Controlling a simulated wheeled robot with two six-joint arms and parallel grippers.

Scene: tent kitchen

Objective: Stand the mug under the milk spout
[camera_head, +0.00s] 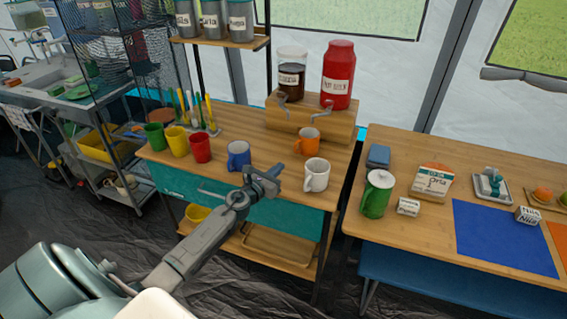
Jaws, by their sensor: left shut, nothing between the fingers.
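An orange mug (306,142) stands upright in front of the wooden dispenser block (345,124). A white mug (316,175) and a blue mug (238,155) stand nearer the counter's front edge. On the block are a clear dispenser with dark liquid (291,82) and a red dispenser (338,75); their small labels are hard to read. Each has a grey spout, the red one's (327,104) being up and right of the orange mug. My left gripper (264,180) is shut and empty, in front of the blue mug and left of the white mug. My right gripper is out of view.
Green, yellow and red cups (201,148) stand at the counter's left. A jar shelf (220,42) rises behind. The right table holds a green lidded pot (377,194), a carton (432,181) and a blue mat (500,236).

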